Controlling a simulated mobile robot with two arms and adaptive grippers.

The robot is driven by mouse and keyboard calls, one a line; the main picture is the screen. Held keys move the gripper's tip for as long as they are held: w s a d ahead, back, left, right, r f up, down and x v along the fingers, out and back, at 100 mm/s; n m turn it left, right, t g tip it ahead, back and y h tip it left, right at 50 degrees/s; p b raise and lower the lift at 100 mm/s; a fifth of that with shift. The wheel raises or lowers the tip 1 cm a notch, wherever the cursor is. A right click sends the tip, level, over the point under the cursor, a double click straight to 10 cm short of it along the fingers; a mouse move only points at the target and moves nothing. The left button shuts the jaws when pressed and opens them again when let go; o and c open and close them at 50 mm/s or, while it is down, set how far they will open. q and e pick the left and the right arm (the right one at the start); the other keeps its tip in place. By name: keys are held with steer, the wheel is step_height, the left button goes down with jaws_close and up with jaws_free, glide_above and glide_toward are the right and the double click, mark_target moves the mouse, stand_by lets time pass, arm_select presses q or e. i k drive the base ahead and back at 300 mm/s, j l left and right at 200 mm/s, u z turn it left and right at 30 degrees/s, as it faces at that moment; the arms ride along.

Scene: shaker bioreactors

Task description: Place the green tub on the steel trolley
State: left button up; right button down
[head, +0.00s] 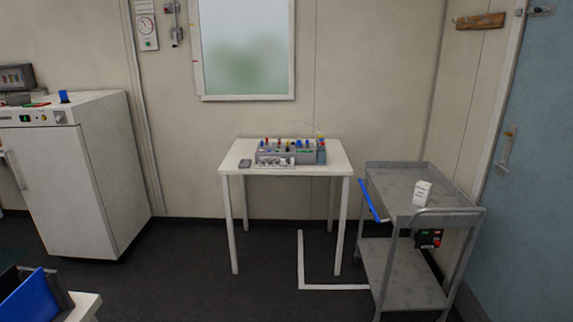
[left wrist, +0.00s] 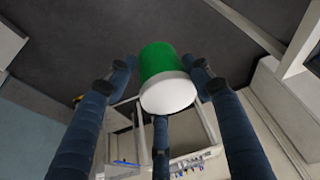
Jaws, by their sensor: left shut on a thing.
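The green tub (left wrist: 160,60) has a white end (left wrist: 168,92) and shows only in the left wrist view. My left gripper (left wrist: 162,78) has its dark blue fingers closed around the tub, with dark floor behind it. In the head view neither gripper nor the tub can be made out. The steel trolley (head: 395,180) stands at the right in the head view, with an upper tray, a lower shelf and a blue bar (head: 371,199) at its left side. A small white box (head: 422,193) stands on the right part of its upper tray.
A white table (head: 236,157) with a grey rack (head: 305,152) of colored items stands left of the trolley. A white cabinet (head: 60,170) is at the far left, a blue door (head: 525,170) at the right. The trolley's upper tray has bare room beside the box.

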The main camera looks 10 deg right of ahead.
mark_target(409, 190)
steer(key=i+z, duration=0.15)
steer(key=i, duration=0.6)
steer(key=i+z, duration=0.15)
steer(key=i, duration=0.6)
steer(key=i+j+z, duration=0.15)
steer(key=i, duration=0.6)
steer(key=i+l+z, duration=0.15)
steer(key=i+z, duration=0.35)
steer(key=i+j+z, duration=0.15)
steer(key=i+z, duration=0.3)
steer(key=i, duration=0.25)
steer(key=i+j+z, duration=0.3)
steer(key=i+z, duration=0.2)
steer(key=i, duration=0.15)
